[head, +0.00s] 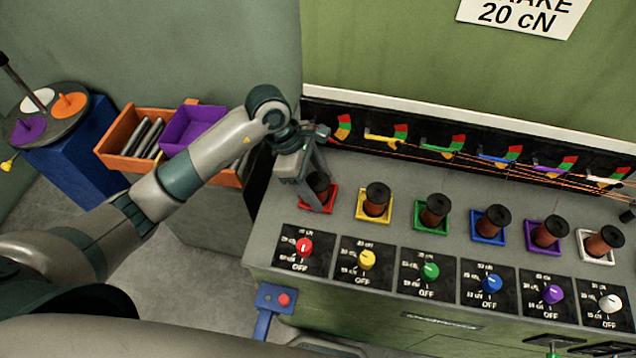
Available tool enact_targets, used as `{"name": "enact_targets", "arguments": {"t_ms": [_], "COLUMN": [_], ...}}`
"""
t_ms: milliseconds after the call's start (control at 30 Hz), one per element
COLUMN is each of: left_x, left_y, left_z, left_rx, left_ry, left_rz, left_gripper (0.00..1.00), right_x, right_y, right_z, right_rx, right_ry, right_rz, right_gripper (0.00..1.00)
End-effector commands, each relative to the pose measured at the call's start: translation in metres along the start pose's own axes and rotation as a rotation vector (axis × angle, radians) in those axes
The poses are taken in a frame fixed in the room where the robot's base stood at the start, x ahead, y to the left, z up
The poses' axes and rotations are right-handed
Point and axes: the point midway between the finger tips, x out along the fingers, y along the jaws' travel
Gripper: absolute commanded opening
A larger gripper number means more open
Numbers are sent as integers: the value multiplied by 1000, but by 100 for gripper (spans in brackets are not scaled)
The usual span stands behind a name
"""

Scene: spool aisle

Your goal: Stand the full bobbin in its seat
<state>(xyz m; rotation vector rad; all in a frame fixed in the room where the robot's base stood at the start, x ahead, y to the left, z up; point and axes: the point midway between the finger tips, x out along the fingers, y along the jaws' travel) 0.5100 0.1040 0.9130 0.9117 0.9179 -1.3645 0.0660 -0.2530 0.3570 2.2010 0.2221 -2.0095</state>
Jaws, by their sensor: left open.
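A dark-topped bobbin (319,182) stands at the red seat (331,202), at the left end of the row on the grey bench. My left gripper (310,186) reaches down over it with open jaws. Its fingers are around or right beside the bobbin and hide part of it; I cannot tell whether they touch it. The bobbin looks about upright, and its foot is mostly hidden. Other brown-wound bobbins stand in the yellow (374,204), green, blue, purple and white seats to the right. My right gripper is not in view.
Coloured knobs (367,260) line the bench front below the seats. Gauges with thin orange threads (450,146) run along the back. Orange (117,137) and purple (180,130) bins stand at left, beside a blue stand with a round rack (62,122).

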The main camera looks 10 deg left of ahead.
Motion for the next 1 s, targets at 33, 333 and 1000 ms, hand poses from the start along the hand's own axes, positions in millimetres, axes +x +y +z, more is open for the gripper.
{"name": "enact_targets", "arguments": {"t_ms": [33,333,1000], "left_x": [-2,-28,-120], "left_y": [0,2,0], "left_z": [1,-1,0], "left_rx": [0,2,0], "left_ry": [0,1,0], "left_rz": [0,6,0], "left_gripper": [62,62,62], "right_x": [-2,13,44], "right_y": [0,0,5], "right_z": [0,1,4], "right_rx": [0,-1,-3], "right_ry": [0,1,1], "right_rz": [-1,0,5], "right_gripper": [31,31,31]}}
